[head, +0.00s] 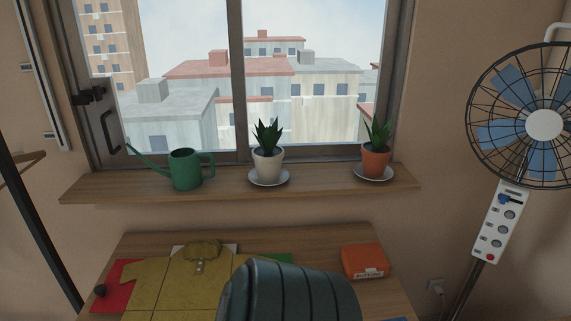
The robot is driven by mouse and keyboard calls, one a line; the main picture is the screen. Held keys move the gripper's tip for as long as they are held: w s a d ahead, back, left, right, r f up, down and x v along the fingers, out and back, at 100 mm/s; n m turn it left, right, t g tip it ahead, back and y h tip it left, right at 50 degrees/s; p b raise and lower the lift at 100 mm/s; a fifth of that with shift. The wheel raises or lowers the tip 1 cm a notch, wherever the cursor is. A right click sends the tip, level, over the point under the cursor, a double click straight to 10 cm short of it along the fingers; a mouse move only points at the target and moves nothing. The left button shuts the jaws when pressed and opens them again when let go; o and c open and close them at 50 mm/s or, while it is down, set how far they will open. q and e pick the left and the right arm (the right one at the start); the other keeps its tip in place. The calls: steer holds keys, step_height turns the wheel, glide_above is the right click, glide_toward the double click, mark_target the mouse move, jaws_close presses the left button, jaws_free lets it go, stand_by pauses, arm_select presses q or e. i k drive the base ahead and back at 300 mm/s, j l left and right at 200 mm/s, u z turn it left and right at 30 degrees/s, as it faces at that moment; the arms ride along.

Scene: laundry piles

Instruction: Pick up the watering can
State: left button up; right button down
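A green watering can (186,170) stands upright on the wooden windowsill (325,180), near its left end. Its long spout points up and to the left, in front of the window frame. Its handle is on the right side. Neither of my grippers shows in the head view.
Potted plants in a white pot (267,165) and an orange pot (375,161) stand on saucers on the sill. Below, a table (330,245) holds a mustard shirt (185,280) and an orange box (364,261). A fan (543,125) is at right.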

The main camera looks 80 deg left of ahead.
mark_target(184, 163)
steer(key=u, duration=3.4)
steer(key=k, duration=0.5)
